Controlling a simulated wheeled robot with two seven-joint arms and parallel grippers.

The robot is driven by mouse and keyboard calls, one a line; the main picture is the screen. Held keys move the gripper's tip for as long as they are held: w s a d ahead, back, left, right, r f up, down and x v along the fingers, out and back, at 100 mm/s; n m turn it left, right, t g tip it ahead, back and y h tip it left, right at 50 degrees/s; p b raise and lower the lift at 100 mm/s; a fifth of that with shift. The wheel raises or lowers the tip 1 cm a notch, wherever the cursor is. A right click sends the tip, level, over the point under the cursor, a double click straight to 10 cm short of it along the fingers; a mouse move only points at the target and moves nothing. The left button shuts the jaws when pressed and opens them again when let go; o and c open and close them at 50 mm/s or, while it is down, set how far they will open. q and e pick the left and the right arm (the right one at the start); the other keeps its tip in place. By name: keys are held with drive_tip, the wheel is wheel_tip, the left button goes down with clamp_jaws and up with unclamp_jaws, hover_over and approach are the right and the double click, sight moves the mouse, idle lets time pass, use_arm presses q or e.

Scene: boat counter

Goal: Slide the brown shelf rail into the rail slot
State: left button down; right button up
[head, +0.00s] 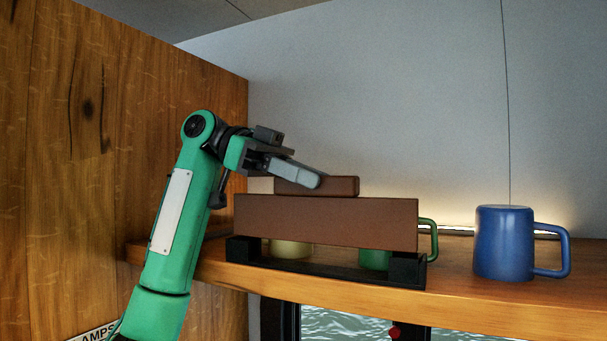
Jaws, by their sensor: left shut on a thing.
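The brown shelf rail (325,222) is a long flat-faced bar with a smaller brown block (345,187) along its top. My left gripper (308,180) comes in from the left and is shut on this upper block. The rail slot is a black holder (325,272) on the wooden shelf, with a raised block at each end. The rail stands level at the holder, its lower edge at the tops of the end blocks. I cannot tell whether it is seated or just above. My right gripper is not in view.
A blue mug (505,243) stands upright on the wooden shelf (480,297) to the right. A green mug (374,260) and a cream-coloured object (291,249) are partly hidden behind the rail. A wooden wall (60,150) closes the left side.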

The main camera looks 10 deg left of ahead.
use_arm(q)
drive_tip(key=shift+p, duration=0.5)
idle(0.7)
drive_tip(key=shift+d+f, duration=0.1)
drive_tip(key=shift+f, duration=0.15)
drive_tip(key=shift+d+f+b, duration=0.1)
drive_tip(key=shift+f+b, duration=0.2)
drive_tip(key=shift+b, duration=0.1)
drive_tip(key=shift+s+f, duration=0.1)
drive_tip(key=shift+f, duration=0.15)
drive_tip(key=c, duration=1.1)
unclamp_jaws()
drive_tip(key=shift+d, duration=0.1)
